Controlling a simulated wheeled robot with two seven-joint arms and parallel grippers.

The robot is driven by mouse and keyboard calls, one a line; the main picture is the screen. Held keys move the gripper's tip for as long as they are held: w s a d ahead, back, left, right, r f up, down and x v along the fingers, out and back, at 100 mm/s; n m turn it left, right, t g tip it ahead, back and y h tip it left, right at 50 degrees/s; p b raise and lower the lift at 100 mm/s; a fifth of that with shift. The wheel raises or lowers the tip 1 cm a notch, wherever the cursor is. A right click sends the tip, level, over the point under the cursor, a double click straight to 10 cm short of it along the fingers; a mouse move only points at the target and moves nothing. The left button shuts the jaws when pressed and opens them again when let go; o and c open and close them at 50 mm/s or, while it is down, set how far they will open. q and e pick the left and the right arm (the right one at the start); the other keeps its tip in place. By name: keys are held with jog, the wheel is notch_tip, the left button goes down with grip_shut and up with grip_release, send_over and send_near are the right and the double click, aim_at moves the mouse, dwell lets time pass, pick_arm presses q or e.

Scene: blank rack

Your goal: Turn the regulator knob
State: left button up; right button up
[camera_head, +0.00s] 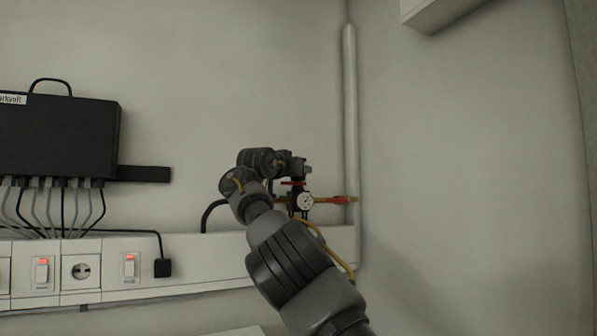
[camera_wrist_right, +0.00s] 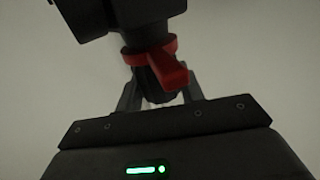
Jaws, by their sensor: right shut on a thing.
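The regulator (camera_head: 305,201) is mounted near the wall corner, with a round white gauge and red parts on a dark body. My right arm comes up from below, and its gripper (camera_head: 300,168) is at the top of the regulator. In the right wrist view, my right gripper (camera_wrist_right: 158,98) has its two fingers on either side of the dark knob (camera_wrist_right: 158,82) and is shut on it. A red collar with a red lever (camera_wrist_right: 170,62) sits just beyond the fingertips. The fingers partly hide the knob. My left gripper is not in view.
A white wall trunking (camera_head: 210,252) with sockets and lit switches runs below the regulator. A black box (camera_head: 60,138) with several cables hangs at the left. A vertical pipe (camera_head: 349,110) stands in the corner. A yellow hose (camera_head: 325,246) hangs beside my arm.

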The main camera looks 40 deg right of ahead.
jog(key=shift+r, duration=0.1)
jog(key=o, duration=1)
jog(key=shift+s+a+f+b, duration=0.1)
jog(key=shift+a+f+b, duration=0.1)
jog(key=shift+a+b, duration=0.1)
jog(key=shift+b+v, duration=2.4)
jog(key=shift+v, duration=2.65)
jog(key=shift+r, duration=0.15)
